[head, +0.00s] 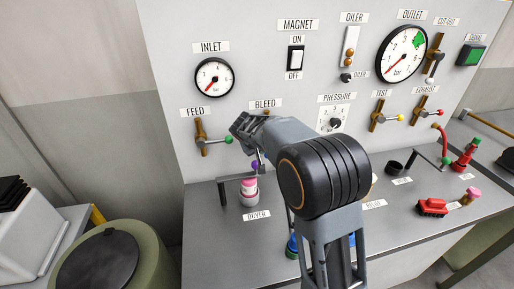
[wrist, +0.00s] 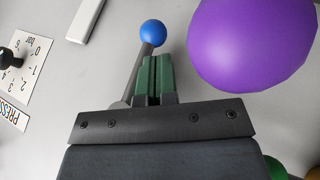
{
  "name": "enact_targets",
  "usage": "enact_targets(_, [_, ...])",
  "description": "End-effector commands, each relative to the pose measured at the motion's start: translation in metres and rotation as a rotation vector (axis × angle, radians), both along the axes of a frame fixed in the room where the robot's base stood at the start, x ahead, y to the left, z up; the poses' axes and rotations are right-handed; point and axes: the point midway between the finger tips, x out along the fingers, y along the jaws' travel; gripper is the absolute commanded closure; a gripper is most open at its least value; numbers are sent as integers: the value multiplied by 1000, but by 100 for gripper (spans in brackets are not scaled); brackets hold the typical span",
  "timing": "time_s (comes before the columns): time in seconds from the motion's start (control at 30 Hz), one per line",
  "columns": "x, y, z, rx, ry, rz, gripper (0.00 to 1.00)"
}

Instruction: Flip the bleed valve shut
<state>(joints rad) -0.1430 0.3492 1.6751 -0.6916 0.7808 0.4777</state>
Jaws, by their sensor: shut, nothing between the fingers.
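The bleed valve (head: 267,113) is on the upright panel under its BLEED label, mostly hidden behind my gripper in the head view. In the wrist view a grey lever with a blue ball (wrist: 152,33), which looks like its handle, lies just beyond and beside my fingertips. Whether they touch it I cannot tell. My gripper (wrist: 153,62) has its green fingers together with nothing between them; in the head view it is at the panel below BLEED. A purple ball (wrist: 250,40) is large and close to the right of the fingers, also seen in the head view (head: 256,165).
The feed valve (head: 201,138) with a green-tipped lever is left of my gripper. The pressure dial (head: 335,122) is to its right. A pink and white item (head: 249,190) stands on the desk below, near a crank. Further right are the test (head: 377,115) and exhaust (head: 419,106) valves.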

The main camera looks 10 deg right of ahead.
Motion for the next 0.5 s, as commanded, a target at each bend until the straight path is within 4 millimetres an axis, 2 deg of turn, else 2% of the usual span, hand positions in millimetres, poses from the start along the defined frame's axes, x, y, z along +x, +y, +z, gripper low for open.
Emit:
enact_targets(0.33, [0,-1,-1,-2,0,0,100])
enact_targets(0.5, [0,-3,-12,-70,2,2,100])
